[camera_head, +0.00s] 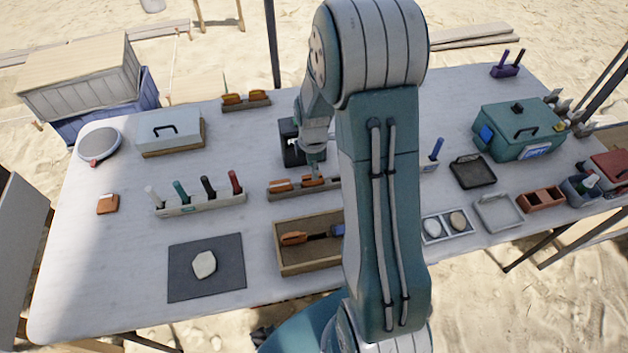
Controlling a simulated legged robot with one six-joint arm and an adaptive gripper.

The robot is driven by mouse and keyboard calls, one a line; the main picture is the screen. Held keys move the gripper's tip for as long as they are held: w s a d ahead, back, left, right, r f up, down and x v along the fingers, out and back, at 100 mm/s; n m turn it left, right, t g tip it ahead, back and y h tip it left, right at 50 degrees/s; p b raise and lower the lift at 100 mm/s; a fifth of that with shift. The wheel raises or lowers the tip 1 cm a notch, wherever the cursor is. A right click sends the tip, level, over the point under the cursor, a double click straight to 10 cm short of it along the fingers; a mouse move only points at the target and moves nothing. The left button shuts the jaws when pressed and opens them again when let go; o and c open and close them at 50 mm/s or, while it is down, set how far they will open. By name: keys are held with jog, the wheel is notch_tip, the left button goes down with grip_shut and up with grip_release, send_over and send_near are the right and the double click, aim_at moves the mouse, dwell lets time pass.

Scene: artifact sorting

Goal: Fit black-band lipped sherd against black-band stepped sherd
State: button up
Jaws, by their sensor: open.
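Two orange-brown sherds, one on the left (280,185) and one on the right (314,180), stand in a low holder (291,194) at the middle of the table. Two more orange sherds, left (232,98) and right (258,95), stand in a similar holder (246,106) at the back. Black bands, lips and steps are too small to make out, so I cannot tell which sherd is which. My gripper (313,172) points down at the right sherd of the middle holder, very close to it. Its jaws are open; contact is unclear. My arm hides the holder's right end.
A wooden tray (280,262) with an orange-and-black tool lies in front. A dark mat (183,288) bears a pale stone. A rack (200,206) of several colored markers is left. A teal toolbox (515,128) and small trays fill the right. Table between rack and mat is clear.

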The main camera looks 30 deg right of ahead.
aim_at(313, 182)
notch_tip(313, 182, down, 4)
jog(key=shift+w+r, duration=0.1)
jog(key=shift+w, duration=0.05)
jog(key=shift+d+f, duration=0.25)
jog(key=shift+d, duration=0.15)
jog(key=c, duration=0.7)
jog(key=shift+a, duration=0.25)
grip_shut()
